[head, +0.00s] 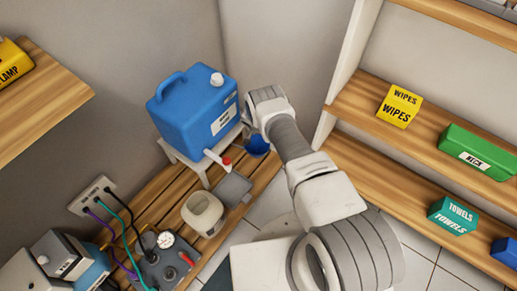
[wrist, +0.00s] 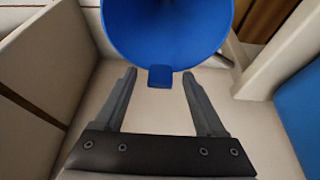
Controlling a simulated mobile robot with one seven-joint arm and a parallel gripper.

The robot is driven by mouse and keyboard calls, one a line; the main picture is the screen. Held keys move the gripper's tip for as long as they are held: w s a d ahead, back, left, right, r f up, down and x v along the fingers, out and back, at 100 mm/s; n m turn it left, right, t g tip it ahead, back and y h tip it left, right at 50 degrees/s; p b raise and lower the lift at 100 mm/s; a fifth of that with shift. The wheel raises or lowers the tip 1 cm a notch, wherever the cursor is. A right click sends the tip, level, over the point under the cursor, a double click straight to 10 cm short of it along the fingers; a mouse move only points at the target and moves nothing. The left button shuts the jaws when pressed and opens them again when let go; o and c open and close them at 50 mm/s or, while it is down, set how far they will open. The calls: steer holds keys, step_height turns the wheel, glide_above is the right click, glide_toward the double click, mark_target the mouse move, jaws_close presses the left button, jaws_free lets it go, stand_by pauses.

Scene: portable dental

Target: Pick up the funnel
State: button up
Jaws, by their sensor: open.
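The blue funnel (head: 257,145) shows in the head view just below my wrist, to the right of the red-tipped tap and partly hidden by my arm. In the wrist view the funnel (wrist: 168,30) fills the top middle, with a small blue tab (wrist: 160,77) at its lower rim. My gripper (wrist: 158,75) is open, its two dark fingers apart on either side of that tab. The fingers do not visibly close on the funnel. In the head view the fingers are hidden behind my arm.
A blue water container (head: 190,115) with a tap stands on a white stand left of my arm. A grey box (head: 232,188) and a beige cup-like vessel (head: 202,212) sit on the slatted bench below. Shelves with a yellow wipes box (head: 399,106) are at right.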

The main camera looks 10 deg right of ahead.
steer(key=shift+w+d+f, duration=0.15)
steer(key=shift+f, duration=0.3)
jaws_close()
steer(key=shift+r, duration=0.15)
